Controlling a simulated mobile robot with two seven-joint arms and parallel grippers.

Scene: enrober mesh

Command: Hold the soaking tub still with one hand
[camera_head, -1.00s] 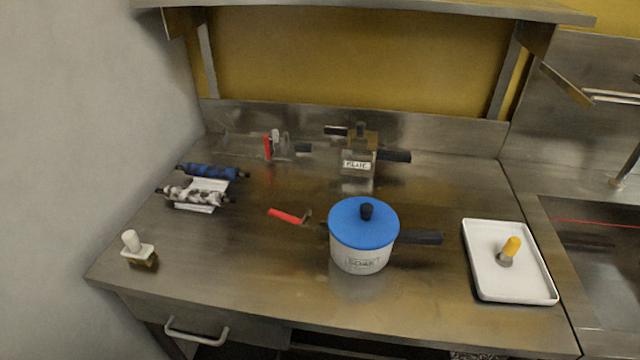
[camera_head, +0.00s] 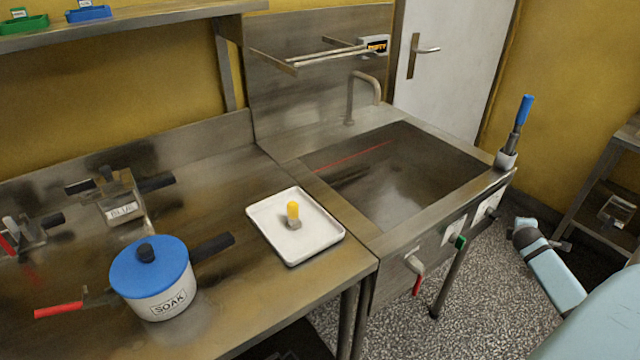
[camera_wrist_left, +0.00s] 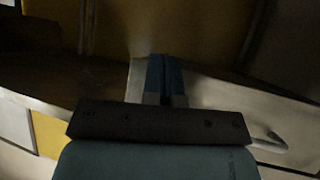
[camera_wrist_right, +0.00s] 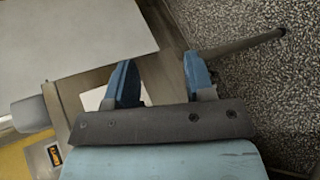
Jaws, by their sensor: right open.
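The soaking tub (camera_head: 168,303) is a white pot labelled SOAK on the steel counter, at the lower left of the head view. A blue lid (camera_head: 173,268) with a black knob covers it. A dark handle (camera_head: 212,247) sticks out to its right, and a red-handled part (camera_head: 58,311) lies at its left. My right gripper (camera_wrist_right: 160,65) is open and empty in its wrist view, above the speckled floor and away from the tub. My left gripper (camera_wrist_left: 164,75) has its fingers together with nothing visible between them. It is outside the head view.
A white tray (camera_head: 264,212) with a yellow-handled tool (camera_head: 293,213) lies right of the tub. A box labelled BLUE (camera_head: 122,211) stands behind the tub. The sink (camera_head: 400,180) is farther right, with a blue-handled tool (camera_head: 522,112) at its corner. A shelf (camera_head: 150,18) overhangs the counter.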

